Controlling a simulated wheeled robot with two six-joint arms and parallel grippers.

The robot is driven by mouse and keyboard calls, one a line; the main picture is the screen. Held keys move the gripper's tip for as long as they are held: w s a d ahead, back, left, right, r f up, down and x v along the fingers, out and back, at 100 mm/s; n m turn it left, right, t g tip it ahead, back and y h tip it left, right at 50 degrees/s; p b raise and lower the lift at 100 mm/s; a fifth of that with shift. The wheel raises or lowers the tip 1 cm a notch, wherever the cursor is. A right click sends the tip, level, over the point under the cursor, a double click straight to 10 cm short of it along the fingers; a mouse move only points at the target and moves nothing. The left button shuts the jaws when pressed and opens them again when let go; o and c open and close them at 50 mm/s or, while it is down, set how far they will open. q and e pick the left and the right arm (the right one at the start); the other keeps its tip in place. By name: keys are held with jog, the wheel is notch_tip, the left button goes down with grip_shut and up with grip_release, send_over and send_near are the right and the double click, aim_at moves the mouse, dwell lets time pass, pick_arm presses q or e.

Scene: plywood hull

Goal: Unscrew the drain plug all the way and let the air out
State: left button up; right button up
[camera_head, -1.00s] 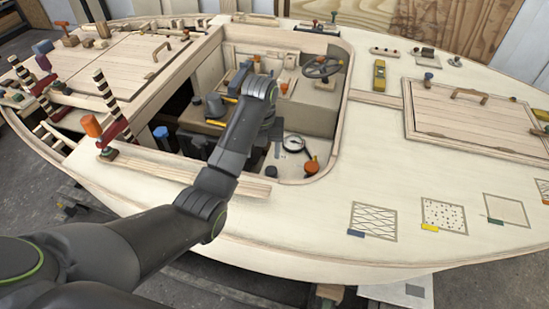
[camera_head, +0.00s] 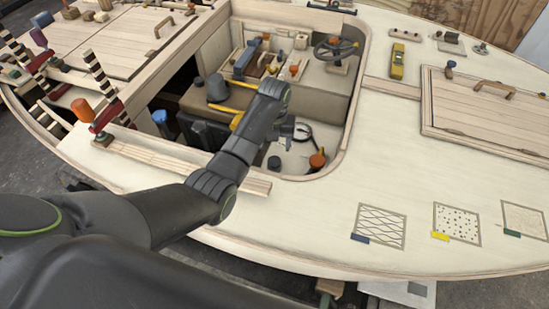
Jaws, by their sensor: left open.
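My left arm reaches from the lower left into the open cockpit of the plywood hull (camera_head: 330,215). My left gripper (camera_head: 287,128) is small and partly hidden by its own wrist. It is open, over the pale cockpit floor, with nothing seen in it. An orange-topped knob (camera_head: 317,160) stands on that floor to the right and nearer. A short dark cylinder (camera_head: 273,163) is below the gripper in the picture. A round dial (camera_head: 303,133) lies partly behind the gripper. I cannot tell which of these, if any, is the drain plug. My right gripper is not in view.
A steering wheel (camera_head: 336,48) stands at the back of the cockpit. A raised cockpit rim surrounds the opening. A yellow tool (camera_head: 398,62) lies on the right deck. The front deck is mostly clear.

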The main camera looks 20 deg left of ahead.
aim_at(274, 161)
pick_arm(q)
notch_tip(274, 161, down, 8)
jog(key=shift+r+b, duration=0.1)
jog(key=shift+b, duration=0.35)
jog(key=c, duration=1)
